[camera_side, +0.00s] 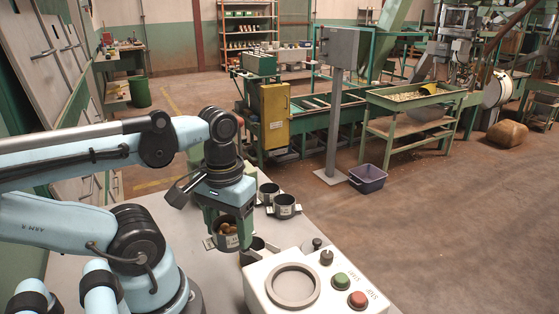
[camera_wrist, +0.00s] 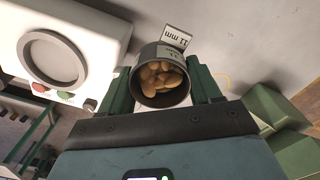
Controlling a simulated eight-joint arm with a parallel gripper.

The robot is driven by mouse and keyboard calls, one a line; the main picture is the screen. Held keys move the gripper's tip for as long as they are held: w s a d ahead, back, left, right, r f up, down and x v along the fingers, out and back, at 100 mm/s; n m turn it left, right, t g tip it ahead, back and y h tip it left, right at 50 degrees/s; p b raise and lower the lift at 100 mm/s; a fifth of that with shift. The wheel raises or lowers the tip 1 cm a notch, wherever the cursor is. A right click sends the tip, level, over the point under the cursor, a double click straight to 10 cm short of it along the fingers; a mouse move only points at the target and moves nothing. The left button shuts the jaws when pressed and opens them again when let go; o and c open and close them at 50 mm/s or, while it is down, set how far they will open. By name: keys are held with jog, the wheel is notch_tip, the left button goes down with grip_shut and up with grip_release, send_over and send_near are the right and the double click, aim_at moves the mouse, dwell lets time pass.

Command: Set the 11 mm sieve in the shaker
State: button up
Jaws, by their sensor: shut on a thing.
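My gripper (camera_side: 229,222) is shut on the 11 mm sieve (camera_side: 228,241), a dark round cup with brown nuts in it. In the wrist view, my gripper (camera_wrist: 164,88) has a green finger on each side of the sieve (camera_wrist: 162,98). A white tag reading 11 mm stands out from its rim. The shaker (camera_side: 330,285) is a white box with a round grey seat on top, and green and red buttons. Its seat looks empty. The sieve is to the left of the shaker in the side view, apart from the seat. The shaker also shows in the wrist view (camera_wrist: 98,32).
Another dark cup (camera_side: 260,249) sits close to the shaker's back-left corner. A small dark knobbed object (camera_side: 315,244) stands behind the shaker.

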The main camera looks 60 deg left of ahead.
send_over(203, 254)
notch_tip(203, 254, down, 7)
jog(key=shift+r, duration=0.1)
jog(key=shift+f, duration=2.1)
jog(key=shift+f, duration=0.2)
jog(key=o, duration=1.2)
jog(key=shift+r, duration=0.15)
jog(key=shift+r, duration=5.95)
jog(key=w+d+m+t+y, duration=0.1)
jog(key=w+d+m+t, duration=0.2)
jog(key=w, duration=0.6)
jog(key=shift+w+d+f, duration=0.15)
jog(key=shift+w+d, duration=0.1)
jog(key=shift+w, duration=0.05)
jog(key=shift+o, duration=0.2)
jog(key=w+d+r+m+t+h, duration=0.1)
jog(key=w+d+m+t, duration=0.2)
jog(key=w+d, duration=0.5)
jog(key=shift+d+r+m+t, duration=0.25)
jog(key=shift+d+m+t, duration=0.25)
jog(key=shift+d, duration=0.55)
